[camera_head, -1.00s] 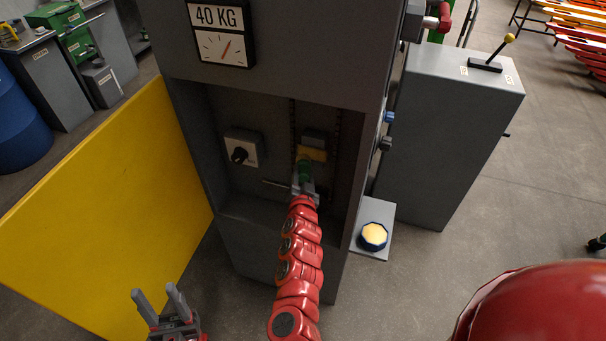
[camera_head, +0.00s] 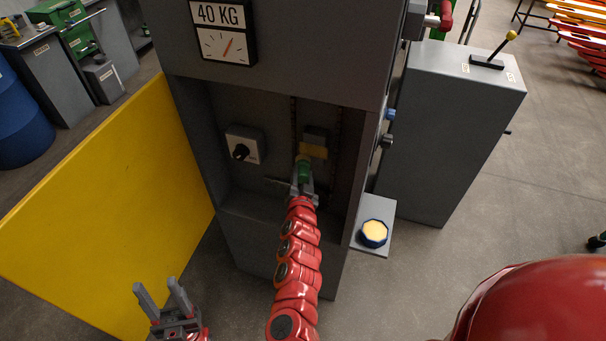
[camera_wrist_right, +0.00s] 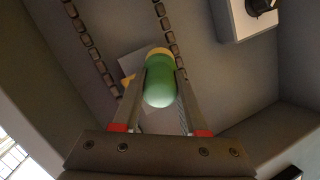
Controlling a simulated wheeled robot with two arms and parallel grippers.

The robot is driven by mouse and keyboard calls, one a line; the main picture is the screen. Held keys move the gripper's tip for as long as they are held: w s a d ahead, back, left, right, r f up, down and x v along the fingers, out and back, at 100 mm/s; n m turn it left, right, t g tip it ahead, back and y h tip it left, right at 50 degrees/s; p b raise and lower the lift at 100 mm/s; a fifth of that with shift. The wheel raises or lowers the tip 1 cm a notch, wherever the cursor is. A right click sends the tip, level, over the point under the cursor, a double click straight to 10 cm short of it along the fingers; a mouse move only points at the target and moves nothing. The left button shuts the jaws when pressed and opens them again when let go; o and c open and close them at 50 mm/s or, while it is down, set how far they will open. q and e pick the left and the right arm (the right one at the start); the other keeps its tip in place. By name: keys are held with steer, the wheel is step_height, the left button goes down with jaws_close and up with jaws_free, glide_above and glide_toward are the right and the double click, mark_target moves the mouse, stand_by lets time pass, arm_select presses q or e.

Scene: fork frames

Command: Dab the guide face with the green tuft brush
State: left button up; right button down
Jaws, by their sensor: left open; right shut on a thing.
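My right gripper (camera_head: 303,182) is inside the open recess of the grey cabinet, shut on the green tuft brush (camera_head: 304,169). In the right wrist view the green brush (camera_wrist_right: 160,85) sits between the two fingers, its pale tuft (camera_wrist_right: 159,51) pointing away from me. A yellow block (camera_head: 314,151) with a grey piece above it is close by the tuft, between two hanging chains. I cannot tell which surface is the guide face, nor whether the tuft touches anything. My left gripper (camera_head: 162,298) is open and empty, low in front of the yellow door.
The yellow door (camera_head: 110,205) stands open on the left. A rotary switch (camera_head: 243,145) is on the recess's back wall. A blue pot with cream contents (camera_head: 373,233) stands on a small shelf at right. A grey lever cabinet (camera_head: 450,130) is beyond it.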

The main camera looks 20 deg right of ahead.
steer(key=shift+w+a+r+p, duration=0.25)
steer(key=shift+w+a, duration=0.15)
steer(key=shift+a, duration=0.25)
steer(key=shift+w+a+r+p, duration=0.2)
steer(key=shift+w+a, duration=0.15)
steer(key=shift+a, duration=0.3)
steer(key=shift+w+d, duration=0.5)
steer(key=shift+w, duration=0.25)
steer(key=shift+s+r+p, duration=0.2)
steer(key=shift+r+p, duration=0.3)
steer(key=shift+p, duration=0.05)
steer(key=shift+f, duration=0.2)
steer(key=shift+w+f+b, duration=0.15)
steer(key=shift+f+b, duration=0.6)
steer(key=shift+r, duration=0.15)
